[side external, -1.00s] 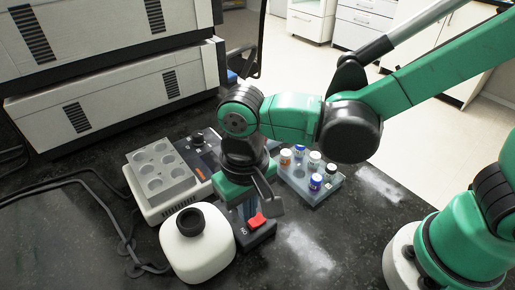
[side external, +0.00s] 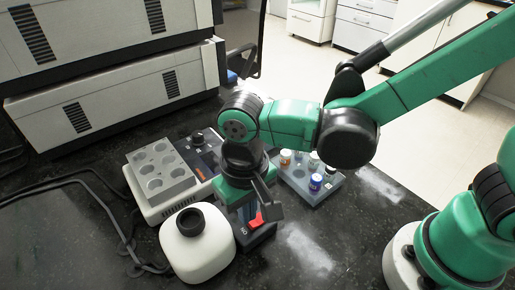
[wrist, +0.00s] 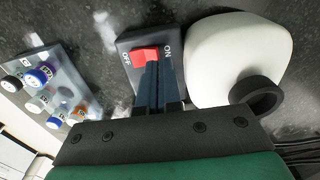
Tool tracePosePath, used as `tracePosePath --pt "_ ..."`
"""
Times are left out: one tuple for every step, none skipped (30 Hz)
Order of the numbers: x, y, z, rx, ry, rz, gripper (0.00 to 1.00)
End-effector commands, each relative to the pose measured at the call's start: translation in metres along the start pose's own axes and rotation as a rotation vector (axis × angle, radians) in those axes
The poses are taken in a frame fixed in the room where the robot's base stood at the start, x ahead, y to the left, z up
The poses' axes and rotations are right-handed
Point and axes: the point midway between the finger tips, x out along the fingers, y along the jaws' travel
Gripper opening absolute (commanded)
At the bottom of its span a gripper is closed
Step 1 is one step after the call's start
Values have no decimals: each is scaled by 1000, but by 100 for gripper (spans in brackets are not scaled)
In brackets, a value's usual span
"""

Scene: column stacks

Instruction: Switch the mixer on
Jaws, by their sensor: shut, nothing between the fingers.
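The switch box (wrist: 128,44) is a dark box with a red rocker (wrist: 143,54) and the labels OFF on the left and ON on the right in the wrist view. In the side view the red rocker (side external: 257,220) shows partly behind my gripper. My gripper (wrist: 152,68) is shut and empty. Its fingertips are at the rocker, covering part of it towards the ON side; I cannot tell if they touch it. The mixer (side external: 152,205), a white unit with a grey block of round wells and a dark knob panel, stands left of my gripper in the side view.
A white bottle with a black neck (side external: 197,245) stands close beside the switch box. A grey rack of small capped vials (side external: 325,192) lies on the other side. Black cables (side external: 125,225) run at the left. Large white instruments (side external: 110,95) stand behind.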

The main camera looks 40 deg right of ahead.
Motion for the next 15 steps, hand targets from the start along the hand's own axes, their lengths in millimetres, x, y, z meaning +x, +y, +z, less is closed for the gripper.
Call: tracePosePath --pt "1 0 0 0 0 0 0" --pt "1 0 0 0 0 0 0" --pt "2 0 0 0 0 0 0" --pt "2 0 0 0 0 0 0" --pt "3 0 0 0 0 0 0" --pt "3 0 0 0 0 0 0" --pt "4 0 0 0 0 0 0" --pt "4 0 0 0 0 0 0" --pt "5 0 0 0 0 0 0" --pt "5 0 0 0 0 0 0" --pt "6 0 0 0 0 0 0" --pt "6 0 0 0 0 0 0" --pt "7 0 0 0 0 0 0" --pt "7 0 0 0 0 0 0" --pt "8 0 0 0 0 0 0"
